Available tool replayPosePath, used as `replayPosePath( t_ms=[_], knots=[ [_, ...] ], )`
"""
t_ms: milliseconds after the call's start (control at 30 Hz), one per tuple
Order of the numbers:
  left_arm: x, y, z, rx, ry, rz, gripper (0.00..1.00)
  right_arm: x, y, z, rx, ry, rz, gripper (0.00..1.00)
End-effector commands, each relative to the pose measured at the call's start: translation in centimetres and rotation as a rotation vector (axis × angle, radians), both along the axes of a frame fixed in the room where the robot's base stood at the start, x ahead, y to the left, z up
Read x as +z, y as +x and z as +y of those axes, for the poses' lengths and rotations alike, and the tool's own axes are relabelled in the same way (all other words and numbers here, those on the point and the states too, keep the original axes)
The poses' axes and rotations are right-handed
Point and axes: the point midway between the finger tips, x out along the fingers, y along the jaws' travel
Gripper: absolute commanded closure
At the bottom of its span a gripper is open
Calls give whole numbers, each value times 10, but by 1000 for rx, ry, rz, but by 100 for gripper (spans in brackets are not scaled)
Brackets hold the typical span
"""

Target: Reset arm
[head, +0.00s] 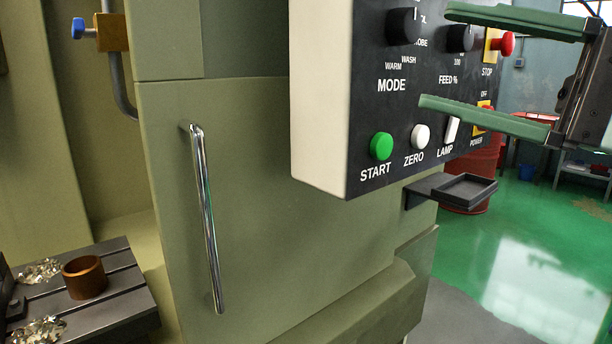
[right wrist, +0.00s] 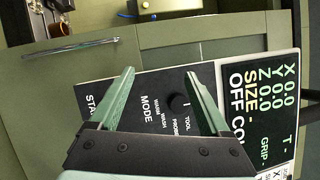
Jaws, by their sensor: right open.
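My right gripper (head: 437,57) comes in from the right in the head view, its two green fingers spread wide and empty. It is in front of the control panel (head: 350,130), with one finger across the panel's upper part and the other below it. In the right wrist view the open gripper (right wrist: 159,76) points at the panel (right wrist: 150,88), with the MODE knob (right wrist: 179,104) between the fingers. I cannot tell if a finger touches the panel. My left gripper is in neither view.
The machine door has a vertical metal handle (head: 205,220). A brown ring (head: 85,277) stands on the slotted table (head: 118,284) at lower left, near metal chips. A small black shelf (head: 470,189) sticks out below the panel. Green floor (head: 540,270) is open at right.

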Motion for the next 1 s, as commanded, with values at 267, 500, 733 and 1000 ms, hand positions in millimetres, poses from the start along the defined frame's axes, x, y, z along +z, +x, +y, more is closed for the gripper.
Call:
replayPosePath(
  t_ms=[267, 500, 733, 1000],
  knots=[
    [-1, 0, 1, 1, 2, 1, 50, -23, 7, 19, 494, 698, 545, 19],
    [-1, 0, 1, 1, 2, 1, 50, -76, 63, -35, 727, 1432, 1026, 19],
    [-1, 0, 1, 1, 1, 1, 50, -214, 116, -93, 748, 2260, 1368, 19],
    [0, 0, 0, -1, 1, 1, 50, -416, 91, -118, -362, -2493, -1087, 19]
  ],
)
